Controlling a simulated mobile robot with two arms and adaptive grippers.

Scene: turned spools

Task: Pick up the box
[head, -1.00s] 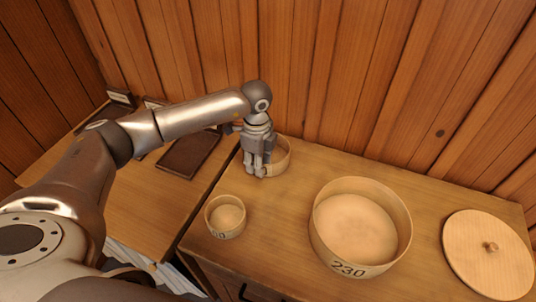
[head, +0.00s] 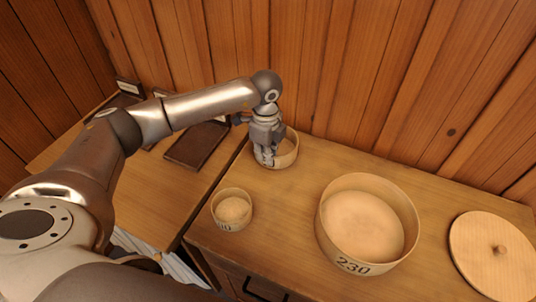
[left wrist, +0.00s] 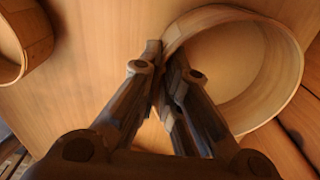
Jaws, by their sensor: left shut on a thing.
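The box is a round, open, light-wood box (head: 291,153) at the back left of the wooden counter, near the plank wall. In the left wrist view the box (left wrist: 287,62) shows at the upper right, with its inside visible. My left gripper (head: 264,160) reaches down at the box's near-left side. Its fingers (left wrist: 164,52) are shut on the box's side wall, one on each side of it. The gripper hides part of the box in the head view. I cannot see the box lifted off the counter. My right gripper is not in view.
A small round box (head: 232,211) with pale contents stands nearer the front. A large round box (head: 348,266) marked 230 stands to the right. A round lid with a knob (head: 488,262) lies at the far right. Dark trays (head: 197,145) lie on the left surface.

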